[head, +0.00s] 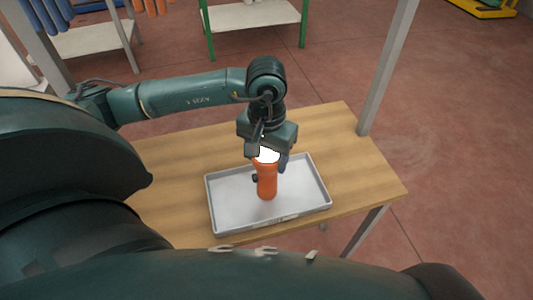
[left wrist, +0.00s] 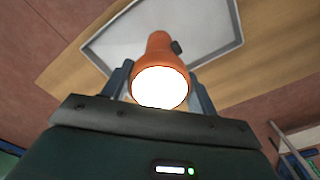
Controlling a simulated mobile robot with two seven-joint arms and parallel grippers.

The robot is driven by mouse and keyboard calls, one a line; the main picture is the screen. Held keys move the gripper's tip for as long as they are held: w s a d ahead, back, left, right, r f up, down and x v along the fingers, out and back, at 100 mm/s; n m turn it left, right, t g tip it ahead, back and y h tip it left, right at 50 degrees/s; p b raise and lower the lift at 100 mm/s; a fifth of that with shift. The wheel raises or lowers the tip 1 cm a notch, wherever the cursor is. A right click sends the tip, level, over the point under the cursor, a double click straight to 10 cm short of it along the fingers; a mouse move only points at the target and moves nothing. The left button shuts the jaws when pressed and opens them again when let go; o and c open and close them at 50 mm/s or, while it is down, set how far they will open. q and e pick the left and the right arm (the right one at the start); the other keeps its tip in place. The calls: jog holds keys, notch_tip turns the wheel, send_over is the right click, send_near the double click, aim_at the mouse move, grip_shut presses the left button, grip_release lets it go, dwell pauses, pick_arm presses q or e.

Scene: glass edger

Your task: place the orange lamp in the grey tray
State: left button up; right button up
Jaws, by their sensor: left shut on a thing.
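The orange lamp (head: 267,184) is upright with its glowing white end at the top, in the middle of the head view. The grey tray (head: 303,190) lies on the wooden table, behind and around the lamp in the picture. My left gripper (head: 267,160) points down and is shut on the upper part of the lamp. In the left wrist view the lamp (left wrist: 158,55) stands between the two fingers, against the tray (left wrist: 217,18). I cannot tell whether its lower end touches the tray floor. My right gripper is not in view.
The wooden table (head: 365,170) has bare top around the tray, mainly behind and to the right. A grey post (head: 385,70) rises at the table's back right corner. A green-legged shelf (head: 253,15) stands on the red floor at the back.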

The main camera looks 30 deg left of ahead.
pick_arm(q)
jog(key=shift+f, duration=0.2)
jog(key=o, duration=1.4)
jog(key=shift+c, duration=0.2)
jog(key=shift+r, duration=0.5)
notch_tip(320, 180, up, 7)
